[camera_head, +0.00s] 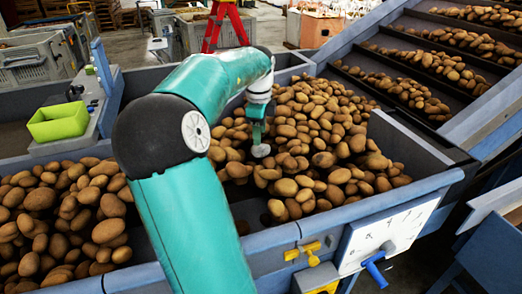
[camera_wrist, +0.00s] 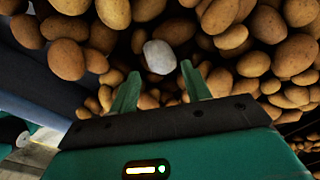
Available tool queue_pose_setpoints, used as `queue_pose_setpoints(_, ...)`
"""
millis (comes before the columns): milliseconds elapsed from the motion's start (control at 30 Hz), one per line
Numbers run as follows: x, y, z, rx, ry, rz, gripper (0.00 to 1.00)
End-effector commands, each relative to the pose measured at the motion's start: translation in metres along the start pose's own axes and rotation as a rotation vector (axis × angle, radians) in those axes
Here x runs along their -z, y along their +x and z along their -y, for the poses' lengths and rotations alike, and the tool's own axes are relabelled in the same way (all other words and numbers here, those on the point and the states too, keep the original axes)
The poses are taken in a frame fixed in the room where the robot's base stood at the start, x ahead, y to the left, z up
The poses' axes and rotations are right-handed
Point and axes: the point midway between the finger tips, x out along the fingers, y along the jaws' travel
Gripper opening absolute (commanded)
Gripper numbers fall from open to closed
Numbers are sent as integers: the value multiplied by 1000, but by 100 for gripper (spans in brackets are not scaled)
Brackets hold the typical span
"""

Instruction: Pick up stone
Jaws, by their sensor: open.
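The stone is pale grey and smooth, lying among brown potatoes. In the head view the stone (camera_head: 261,150) shows as a small pale spot right under the gripper. My gripper (camera_wrist: 158,82) has its two green fingers apart with nothing between them. In the head view my gripper (camera_head: 257,138) points down at the potato heap, its fingers mostly hidden. I cannot tell whether the fingers touch the stone.
Potatoes (camera_head: 320,125) heap around the stone inside a blue-grey bin (camera_head: 420,187). A second potato pile (camera_head: 60,215) lies left of my arm. A green tray (camera_head: 58,121) stands on the left ledge. A sloped conveyor (camera_head: 350,92) carrying potatoes rises at the right.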

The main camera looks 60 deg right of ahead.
Motion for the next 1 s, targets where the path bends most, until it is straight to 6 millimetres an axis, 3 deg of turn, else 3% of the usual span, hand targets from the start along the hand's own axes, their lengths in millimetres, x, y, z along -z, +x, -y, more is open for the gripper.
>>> queue_pose_setpoints(167, 1, 14, 1, -1, -1, -2, 48)
queue_pose_setpoints(433, 2, 52, 0, -1, -1, -1, 48)
queue_pose_setpoints(733, 2, 59, 0, 1, -1, 0, 48)
queue_pose_setpoints(900, 2, 59, 0, 1, -2, 0, 16)
queue_pose_setpoints(1000, 2, 58, 0, 1, -2, 0, 16)
